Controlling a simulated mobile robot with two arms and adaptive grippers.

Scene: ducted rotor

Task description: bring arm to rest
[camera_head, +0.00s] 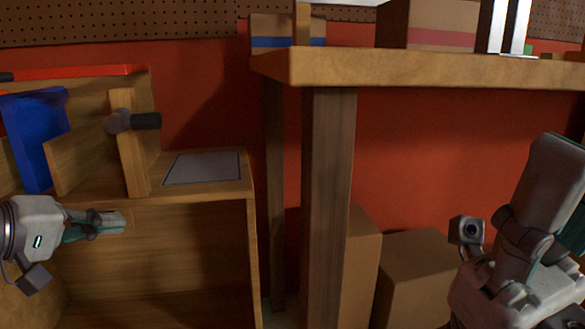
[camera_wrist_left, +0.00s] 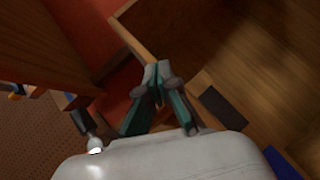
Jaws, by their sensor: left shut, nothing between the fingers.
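My left gripper (camera_head: 112,222) reaches in from the left in the head view, at the front of a wooden bench (camera_head: 215,196). Its fingers are together with nothing between them. The closed fingers (camera_wrist_left: 158,78) also show in the left wrist view, above bare wood and clear of loose objects. My right arm (camera_head: 545,215) is folded at the right edge of the head view, with its wrist camera block showing. Its fingers cannot be made out.
A grey plate (camera_head: 203,167) lies on the bench beside a wooden upright with a dark-handled tool (camera_head: 134,121) and a blue part (camera_head: 40,140). A taller table (camera_head: 420,68) stands right, its leg (camera_head: 328,190) between my arms. Cardboard boxes (camera_head: 415,275) stand under it.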

